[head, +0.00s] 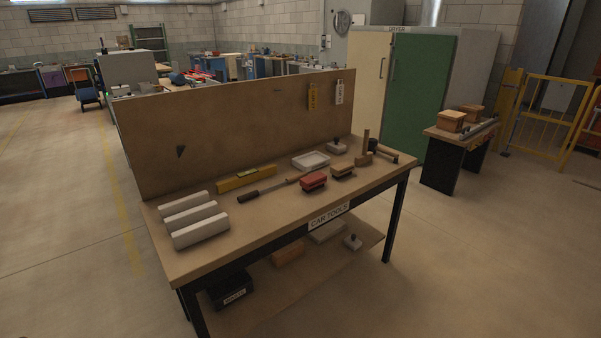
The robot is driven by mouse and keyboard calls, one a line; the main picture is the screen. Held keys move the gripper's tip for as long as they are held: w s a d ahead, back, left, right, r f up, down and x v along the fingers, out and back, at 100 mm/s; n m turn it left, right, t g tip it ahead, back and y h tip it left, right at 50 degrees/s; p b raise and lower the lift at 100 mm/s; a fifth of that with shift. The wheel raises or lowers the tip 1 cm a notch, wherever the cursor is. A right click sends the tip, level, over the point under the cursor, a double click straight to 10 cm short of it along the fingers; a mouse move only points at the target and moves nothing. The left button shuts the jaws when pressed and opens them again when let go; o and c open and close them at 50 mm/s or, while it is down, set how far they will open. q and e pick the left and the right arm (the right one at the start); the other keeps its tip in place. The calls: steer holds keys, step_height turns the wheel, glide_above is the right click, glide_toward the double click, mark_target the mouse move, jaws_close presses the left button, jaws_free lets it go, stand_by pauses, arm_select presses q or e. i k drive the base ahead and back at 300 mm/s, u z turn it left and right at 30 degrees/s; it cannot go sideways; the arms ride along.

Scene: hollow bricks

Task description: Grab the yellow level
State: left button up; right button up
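The yellow level (246,178) lies flat near the back of the workbench, close to the foot of the upright back panel. It is a long yellow bar, and nothing visible covers it. Several pale blocks lie to its left, and a long dark-handled tool lies just in front of it. Neither of my grippers shows in the head view.
The workbench (262,232) has a tall back panel (225,130). A red brush-like block (313,181), a white tray (311,161) and wooden tools stand right of the level. A lower shelf holds more items. The floor in front is clear. A green cabinet door (420,97) stands behind.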

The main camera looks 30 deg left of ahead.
mark_target(242, 179)
steer(key=z, duration=0.25)
steer(key=i, duration=1.5)
steer(key=u, duration=0.85)
